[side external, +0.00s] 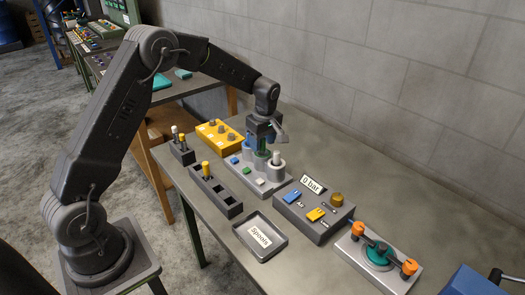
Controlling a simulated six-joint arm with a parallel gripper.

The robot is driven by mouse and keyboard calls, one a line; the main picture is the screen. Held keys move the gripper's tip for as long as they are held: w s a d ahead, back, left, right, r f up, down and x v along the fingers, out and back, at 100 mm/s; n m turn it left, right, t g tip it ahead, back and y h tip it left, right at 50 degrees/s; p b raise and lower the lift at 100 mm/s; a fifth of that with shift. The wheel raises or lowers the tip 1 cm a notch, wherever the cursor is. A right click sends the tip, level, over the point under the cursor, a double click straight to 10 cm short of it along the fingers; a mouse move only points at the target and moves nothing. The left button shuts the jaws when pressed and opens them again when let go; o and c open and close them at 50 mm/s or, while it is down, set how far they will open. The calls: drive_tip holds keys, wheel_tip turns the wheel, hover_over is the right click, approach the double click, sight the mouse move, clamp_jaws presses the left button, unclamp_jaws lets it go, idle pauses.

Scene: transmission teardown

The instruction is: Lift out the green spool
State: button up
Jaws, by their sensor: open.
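A dark rack (232,210) with a yellow peg and a smaller rack (184,156) stand left. A yellow block (209,134) is behind. A grey "0 bar" box (322,236) and a plate with an orange-ended handle (397,282) stand right. The table's back right is clear.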

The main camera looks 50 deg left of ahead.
drive_tip(key=shift+a+f, duration=0.1)
drive_tip(key=shift+f, duration=0.65)
drive_tip(key=shift+c, duration=0.4)
